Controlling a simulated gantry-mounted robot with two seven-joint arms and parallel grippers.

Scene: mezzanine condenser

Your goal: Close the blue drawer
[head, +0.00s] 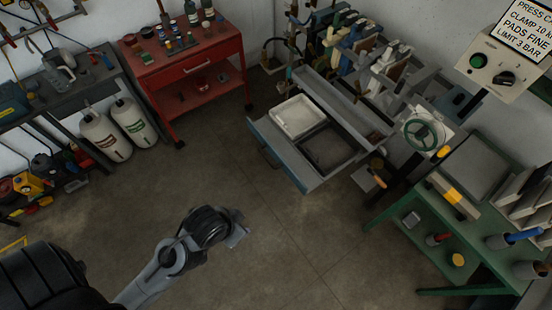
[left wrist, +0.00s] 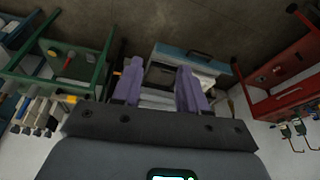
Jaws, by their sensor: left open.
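The blue drawer (head: 274,155) is pulled out from the grey bench unit near the middle of the head view. It holds a white tray (head: 298,117) and a dark compartment (head: 329,147). A dark handle is on its blue front. My left gripper (head: 240,234) is in front of the drawer and lower in the picture, apart from it, with floor between. In the left wrist view the open purple fingers (left wrist: 159,70) are empty, and the blue drawer front (left wrist: 200,57) shows beyond them, partly hidden by a finger. My right gripper is not in view.
A red tool cart (head: 195,62) with bottles stands behind and left of the drawer. A green table (head: 480,235) stands to the right, with a handwheel (head: 425,135) by it. White cylinders (head: 104,135) stand at left. The floor before the drawer is clear.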

